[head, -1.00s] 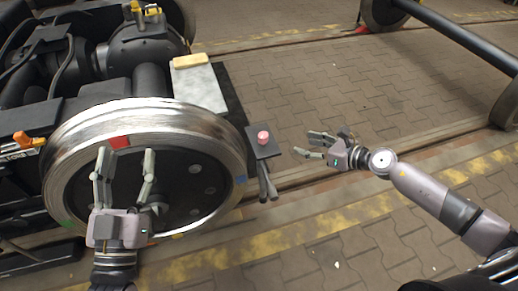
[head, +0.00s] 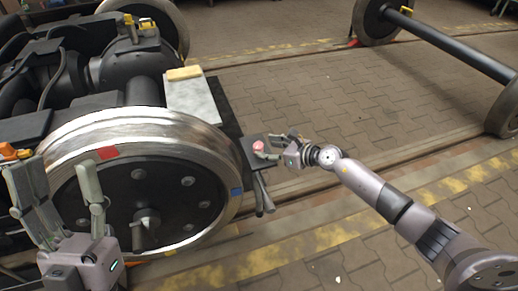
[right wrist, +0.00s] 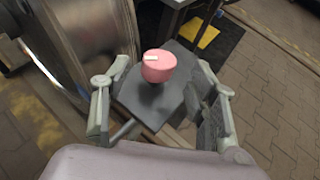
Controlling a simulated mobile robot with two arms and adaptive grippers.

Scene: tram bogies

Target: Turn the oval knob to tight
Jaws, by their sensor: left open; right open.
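The oval knob (head: 258,146) is pink and sits on a dark plate (head: 250,161) beside the large wheel. In the right wrist view the knob (right wrist: 158,66) has a pale mark on its top and stands on the dark plate (right wrist: 150,103). My right gripper (head: 277,147) is open at the right of the knob, with its fingers reaching to both sides of it. In the right wrist view its fingertips (right wrist: 160,75) are apart, and I see no finger touching the knob. My left gripper (head: 62,185) is open and empty in front of the wheel's left part.
The large steel wheel (head: 150,125) stands left of the plate, with red and blue marks on its face. Dark handles (head: 262,195) hang below the plate. A yellow block (head: 184,73) lies on a light box behind.

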